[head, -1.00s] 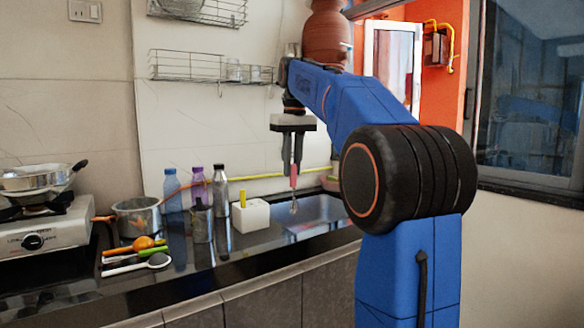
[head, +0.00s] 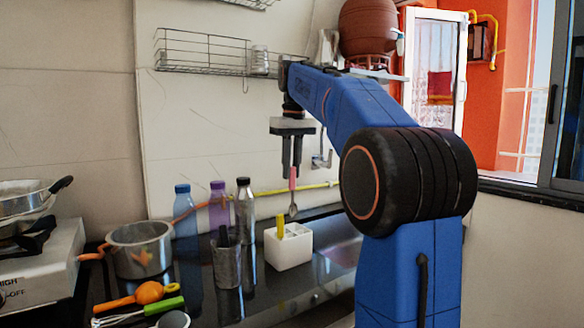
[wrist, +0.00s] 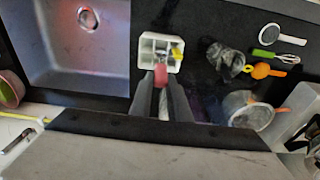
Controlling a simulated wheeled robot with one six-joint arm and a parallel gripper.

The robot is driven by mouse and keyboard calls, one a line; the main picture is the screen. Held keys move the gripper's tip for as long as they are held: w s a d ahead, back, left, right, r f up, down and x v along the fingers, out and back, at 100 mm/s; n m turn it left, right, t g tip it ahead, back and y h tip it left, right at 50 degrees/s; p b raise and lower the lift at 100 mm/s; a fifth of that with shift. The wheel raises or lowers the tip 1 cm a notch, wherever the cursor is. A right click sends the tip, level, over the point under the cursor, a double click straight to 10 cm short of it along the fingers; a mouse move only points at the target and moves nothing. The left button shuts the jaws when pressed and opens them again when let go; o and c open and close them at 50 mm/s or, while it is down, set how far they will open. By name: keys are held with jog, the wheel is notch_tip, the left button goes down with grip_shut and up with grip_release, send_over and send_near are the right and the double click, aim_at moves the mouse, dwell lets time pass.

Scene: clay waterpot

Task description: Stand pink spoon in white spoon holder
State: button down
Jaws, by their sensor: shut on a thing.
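My gripper (head: 292,168) is shut on the pink spoon (head: 292,182), which hangs upright with its metal bowl at the bottom. The white spoon holder (head: 288,250) stands on the dark counter, and a yellow handle sticks up from it. In the head view the spoon's bowl is above the holder's back right part, apart from it. In the wrist view the holder (wrist: 146,50) shows several compartments, with the yellow thing in the right side. The pink spoon (wrist: 160,76) shows between my fingers (wrist: 161,85) at the holder's near edge. Its bowl is hidden there.
A dark metal cup (head: 227,266) stands left of the holder. Behind are a blue bottle (head: 186,225), a purple bottle (head: 219,210) and a grey bottle (head: 245,215). A pot (head: 140,250) and loose utensils (head: 140,297) lie further left. A sink (wrist: 75,45) is beside the holder.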

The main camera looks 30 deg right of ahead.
jog(key=shift+w+f, duration=0.1)
jog(key=shift+f, duration=5.5)
jog(key=c, duration=1.6)
grip_release()
notch_tip(320, 180, up, 18)
jog(key=f, duration=0.1)
send_over(291, 205)
jog(key=shift+s+d+r, duration=0.25)
jog(key=shift+s+d, duration=0.1)
jog(key=shift+s, duration=0.05)
